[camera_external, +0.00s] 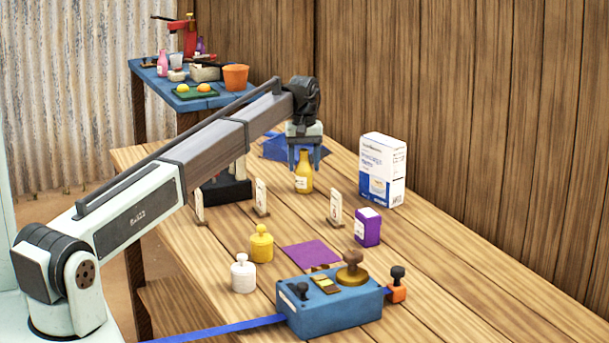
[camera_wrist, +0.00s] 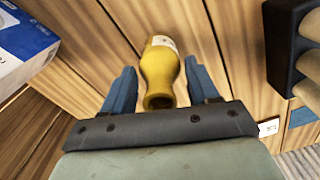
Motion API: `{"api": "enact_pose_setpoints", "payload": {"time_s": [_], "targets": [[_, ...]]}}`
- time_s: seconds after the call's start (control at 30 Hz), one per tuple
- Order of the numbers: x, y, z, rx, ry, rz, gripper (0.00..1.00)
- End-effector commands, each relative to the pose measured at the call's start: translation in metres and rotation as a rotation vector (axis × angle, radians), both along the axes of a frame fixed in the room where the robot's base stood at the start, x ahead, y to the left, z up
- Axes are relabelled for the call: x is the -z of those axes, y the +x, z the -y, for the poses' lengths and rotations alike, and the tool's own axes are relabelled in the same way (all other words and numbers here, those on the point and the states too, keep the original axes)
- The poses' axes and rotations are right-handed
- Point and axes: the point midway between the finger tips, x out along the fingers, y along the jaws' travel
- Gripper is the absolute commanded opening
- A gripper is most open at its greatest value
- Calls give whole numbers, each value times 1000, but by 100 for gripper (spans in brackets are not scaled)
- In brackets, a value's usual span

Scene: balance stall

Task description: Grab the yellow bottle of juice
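The yellow juice bottle (camera_external: 303,172) stands upright on the wooden table, below and between the fingers of my gripper (camera_external: 304,158). It has a pale label and a narrow neck. In the wrist view the yellow bottle (camera_wrist: 161,75) lies between the two blue fingers of my gripper (camera_wrist: 162,88), with its open mouth toward the palm. A gap shows on both sides of the bottle, so the fingers are open and do not appear to touch it.
A white and blue box (camera_external: 382,170) stands to the right of the bottle; a purple carton (camera_external: 367,227) is nearer. White number stands (camera_external: 336,207), a yellow jar (camera_external: 261,244), a white jar (camera_external: 243,273) and a blue block (camera_external: 330,310) occupy the front. A dark rack (camera_wrist: 292,45) is close by.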

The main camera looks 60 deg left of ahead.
Motion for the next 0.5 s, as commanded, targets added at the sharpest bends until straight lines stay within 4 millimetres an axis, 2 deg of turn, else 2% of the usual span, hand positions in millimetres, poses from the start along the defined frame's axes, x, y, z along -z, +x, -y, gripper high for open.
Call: {"api": "enact_pose_setpoints", "payload": {"time_s": [0.07, 0.5], "targets": [[0, 0, 0, 0, 0, 0, 51], [0, 0, 0, 0, 0, 0, 10]]}}
